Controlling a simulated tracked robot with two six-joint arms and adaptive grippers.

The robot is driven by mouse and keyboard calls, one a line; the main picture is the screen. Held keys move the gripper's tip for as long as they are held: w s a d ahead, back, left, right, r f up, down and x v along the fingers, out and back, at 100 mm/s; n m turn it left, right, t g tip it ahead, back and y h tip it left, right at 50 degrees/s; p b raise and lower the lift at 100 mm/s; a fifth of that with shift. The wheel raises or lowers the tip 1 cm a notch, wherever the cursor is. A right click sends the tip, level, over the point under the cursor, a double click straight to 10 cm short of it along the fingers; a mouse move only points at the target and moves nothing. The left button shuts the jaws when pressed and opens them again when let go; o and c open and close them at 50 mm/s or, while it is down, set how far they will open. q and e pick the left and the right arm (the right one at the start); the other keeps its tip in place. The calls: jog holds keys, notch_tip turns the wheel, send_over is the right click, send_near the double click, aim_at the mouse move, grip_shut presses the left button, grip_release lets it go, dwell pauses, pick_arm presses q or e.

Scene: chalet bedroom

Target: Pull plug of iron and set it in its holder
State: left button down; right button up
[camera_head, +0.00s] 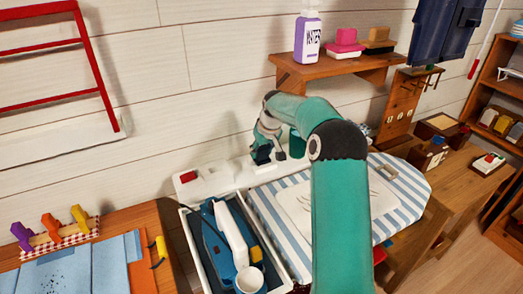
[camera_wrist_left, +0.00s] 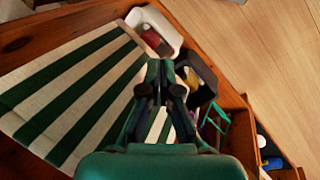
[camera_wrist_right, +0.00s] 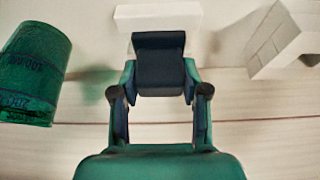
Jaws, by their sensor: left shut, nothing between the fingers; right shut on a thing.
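My right gripper (camera_head: 266,152) is at the wall behind the striped ironing board. In the right wrist view, its fingers (camera_wrist_right: 159,84) are shut on a dark blue plug (camera_wrist_right: 159,62). A white block (camera_wrist_right: 132,16) is right behind the plug; I cannot tell whether the two touch. A blue and white appliance, seemingly the iron (camera_head: 231,240), lies in a grey tray (camera_head: 188,228) left of the board. My left gripper (camera_wrist_left: 160,68) is shut and empty above a green-and-white striped cloth (camera_wrist_left: 75,80); it is not in the head view.
A white strip with a red switch (camera_head: 190,177) runs along the wall. The ironing board (camera_head: 412,182) carries a pale cloth (camera_head: 300,207). A wooden shelf (camera_head: 330,66) hangs above. Bins (camera_wrist_left: 202,82) lie near my left gripper.

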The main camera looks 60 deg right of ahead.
jog(key=shift+f, duration=0.15)
dwell(0.5)
jog(key=o, duration=1.2)
jog(key=v, duration=1.2)
jog(key=shift+f, duration=0.1)
